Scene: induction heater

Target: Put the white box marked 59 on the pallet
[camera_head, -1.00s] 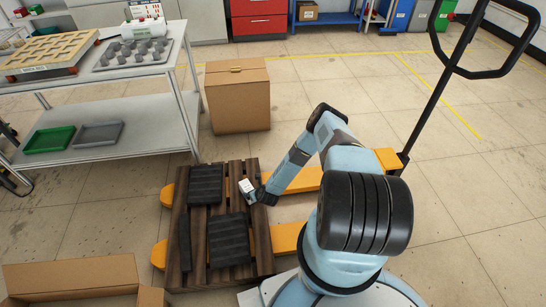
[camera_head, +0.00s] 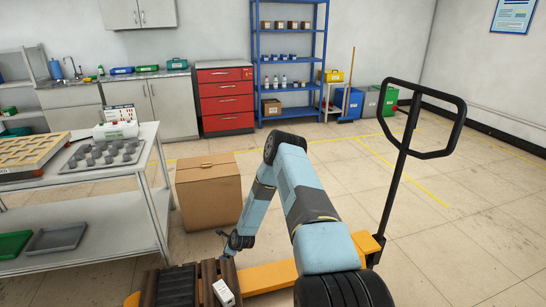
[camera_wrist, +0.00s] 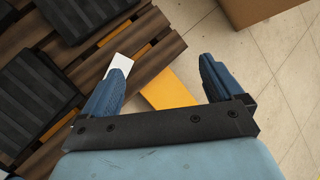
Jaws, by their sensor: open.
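The small white box (camera_head: 223,291) lies on the right side of the wooden pallet (camera_head: 208,278). Its marking is too small to read. In the wrist view the white box (camera_wrist: 121,64) shows beside my left finger, on a slat of the pallet (camera_wrist: 163,42); part of it is hidden by that finger. My gripper (camera_head: 228,246) is open and empty, above and behind the box in the head view. In the wrist view my gripper (camera_wrist: 164,72) has its fingers wide apart, with nothing between them.
Black ribbed blocks (camera_wrist: 38,85) lie on the pallet. The orange pallet jack (camera_head: 268,277) reaches under it, with its black handle (camera_head: 395,170) upright at right. A cardboard box (camera_head: 209,192) stands behind the pallet. A metal table (camera_head: 105,190) stands at left. Floor at right is clear.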

